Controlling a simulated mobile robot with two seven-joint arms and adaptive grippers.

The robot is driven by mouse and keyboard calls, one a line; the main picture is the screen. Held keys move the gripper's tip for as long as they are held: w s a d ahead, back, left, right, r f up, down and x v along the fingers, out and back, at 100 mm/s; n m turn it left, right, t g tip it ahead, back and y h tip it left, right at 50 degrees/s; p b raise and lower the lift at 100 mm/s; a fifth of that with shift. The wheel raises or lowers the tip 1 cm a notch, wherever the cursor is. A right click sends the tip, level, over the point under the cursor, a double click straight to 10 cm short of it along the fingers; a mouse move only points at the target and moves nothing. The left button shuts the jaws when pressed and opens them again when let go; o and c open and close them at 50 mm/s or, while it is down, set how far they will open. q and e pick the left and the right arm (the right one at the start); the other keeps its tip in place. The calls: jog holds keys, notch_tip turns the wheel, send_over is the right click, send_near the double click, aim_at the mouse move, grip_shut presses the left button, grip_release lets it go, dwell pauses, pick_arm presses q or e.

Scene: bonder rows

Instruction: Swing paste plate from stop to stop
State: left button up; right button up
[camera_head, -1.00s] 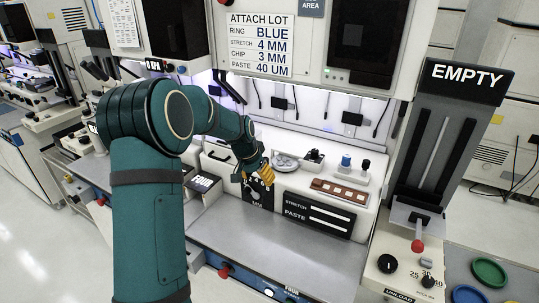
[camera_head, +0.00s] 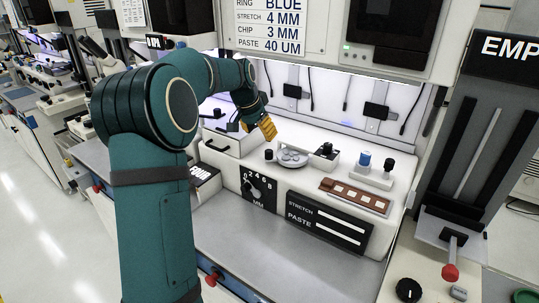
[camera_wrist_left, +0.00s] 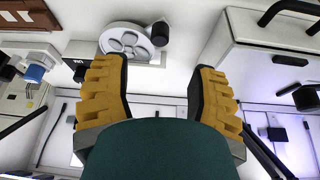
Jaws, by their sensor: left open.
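The paste plate looks to be the round grey disc with several round recesses (camera_head: 293,158), on the white bench top of the machine. A small black knob (camera_head: 269,154) stands at its left edge. In the left wrist view the disc (camera_wrist_left: 124,40) is beyond the left finger, with the black knob (camera_wrist_left: 160,32) between the fingers' lines. My left gripper (camera_head: 267,128), with yellow fingers, is in the air above and left of the disc. It is open and empty; the fingers (camera_wrist_left: 158,70) are wide apart. My right gripper is not in view.
A black dial panel (camera_head: 258,188) is on the front face, with a STRETCH/PASTE panel (camera_head: 328,224) to its right. A brown chip strip (camera_head: 355,196) and a blue-topped knob (camera_head: 364,159) are right of the disc. A white box with a handle (camera_head: 226,143) is at left.

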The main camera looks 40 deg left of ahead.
aim_at(268, 151)
pick_arm(q)
jog(key=b+x, duration=0.1)
jog(key=x, duration=0.9)
jog(key=shift+w+f, duration=0.15)
jog(key=shift+f, duration=0.1)
jog(key=shift+c, duration=0.4)
grip_shut()
